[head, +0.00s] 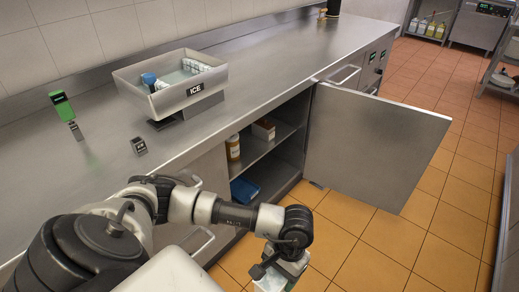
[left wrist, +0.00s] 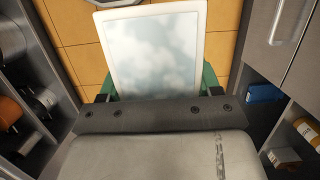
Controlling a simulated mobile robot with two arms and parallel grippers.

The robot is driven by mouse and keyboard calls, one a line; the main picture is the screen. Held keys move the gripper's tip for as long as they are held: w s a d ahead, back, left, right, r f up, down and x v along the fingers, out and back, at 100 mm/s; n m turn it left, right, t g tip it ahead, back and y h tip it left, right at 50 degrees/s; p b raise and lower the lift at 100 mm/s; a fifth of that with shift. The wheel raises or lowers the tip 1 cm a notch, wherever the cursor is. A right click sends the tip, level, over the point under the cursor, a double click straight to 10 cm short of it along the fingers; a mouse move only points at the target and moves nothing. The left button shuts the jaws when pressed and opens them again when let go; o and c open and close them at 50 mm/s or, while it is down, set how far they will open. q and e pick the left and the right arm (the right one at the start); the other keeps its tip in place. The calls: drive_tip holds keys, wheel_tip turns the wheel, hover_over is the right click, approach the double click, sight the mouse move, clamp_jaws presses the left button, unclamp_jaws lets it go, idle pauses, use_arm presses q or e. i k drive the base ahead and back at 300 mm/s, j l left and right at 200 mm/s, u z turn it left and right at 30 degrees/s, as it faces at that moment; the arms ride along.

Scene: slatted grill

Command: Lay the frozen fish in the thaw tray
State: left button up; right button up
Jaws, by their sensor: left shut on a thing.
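My left gripper (head: 277,274) is low at the bottom of the head view, in front of the open cabinet. It is shut on a flat rectangular pack (left wrist: 153,50) with white edges and a cloudy, frosty pale face, apparently the frozen fish. The left wrist view shows the pack between green finger parts, over the orange floor. In the head view only a small pale part of it shows. My right gripper is not in view.
The steel cabinet door (head: 375,140) stands wide open to the right. An orange-labelled jar (head: 233,148) and a box (head: 263,129) are on the cabinet shelf. The tiled floor beyond the door is clear.

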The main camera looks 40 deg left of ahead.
sight(243, 187)
drive_tip(key=i+u, duration=0.35)
drive_tip(key=i, duration=0.2)
drive_tip(key=i+l+u, duration=0.35)
drive_tip(key=i, duration=0.2)
drive_tip(key=i+l+u, duration=0.35)
drive_tip(key=i, duration=0.15)
drive_tip(key=i+l+u, duration=0.3)
drive_tip(key=u, duration=0.15)
drive_tip(key=i+l+u, duration=0.45)
